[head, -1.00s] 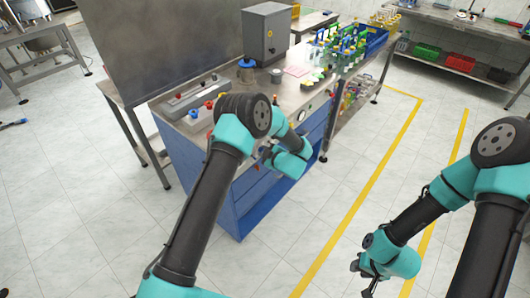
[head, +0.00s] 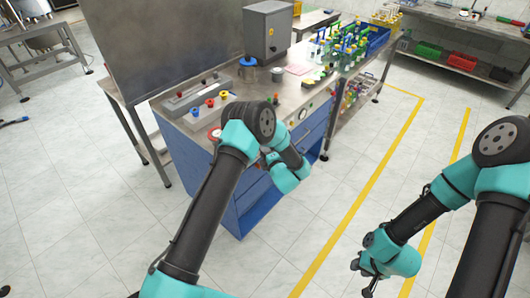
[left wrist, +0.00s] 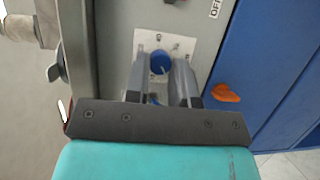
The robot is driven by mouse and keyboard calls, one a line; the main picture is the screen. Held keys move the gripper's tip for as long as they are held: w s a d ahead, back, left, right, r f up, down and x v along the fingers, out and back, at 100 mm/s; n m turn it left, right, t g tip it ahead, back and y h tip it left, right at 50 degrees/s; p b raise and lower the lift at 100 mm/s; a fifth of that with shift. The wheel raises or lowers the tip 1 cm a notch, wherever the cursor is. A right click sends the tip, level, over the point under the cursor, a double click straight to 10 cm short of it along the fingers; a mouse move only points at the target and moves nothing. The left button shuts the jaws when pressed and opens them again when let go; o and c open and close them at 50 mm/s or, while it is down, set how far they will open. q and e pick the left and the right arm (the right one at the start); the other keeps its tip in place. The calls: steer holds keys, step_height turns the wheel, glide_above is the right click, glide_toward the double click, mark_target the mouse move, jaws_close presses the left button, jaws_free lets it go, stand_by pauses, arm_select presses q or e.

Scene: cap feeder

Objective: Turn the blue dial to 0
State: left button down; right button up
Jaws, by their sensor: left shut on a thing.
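The blue dial (left wrist: 160,62) sits on a white plate (left wrist: 144,41) with small markings, on a grey panel in the left wrist view. I cannot read which mark it points at. My left gripper (left wrist: 161,69) has one finger on each side of the dial and is shut on it. In the head view my left arm hides the dial, and the left gripper is mostly hidden at the front of the blue cabinet (head: 247,196). My right gripper (head: 369,279) hangs over the floor at the lower right, away from the cabinet; its jaw opening is too small to tell.
An orange part (left wrist: 226,93) sticks out right of the dial, near an "OFF" label (left wrist: 215,8). Coloured buttons and a grey box (head: 267,32) stand on the steel worktop (head: 290,93). Bottle racks stand at its far end.

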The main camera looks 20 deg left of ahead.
arm_select(q)
steer(key=shift+f+n+t+y, duration=0.1)
steer(key=shift+n+t+y, duration=0.2)
steer(key=shift+n, duration=0.5)
steer(key=c, duration=1)
jaws_free()
steer(key=shift+s+d, duration=0.1)
steer(key=v, duration=1.7)
steer(key=shift+s, duration=0.1)
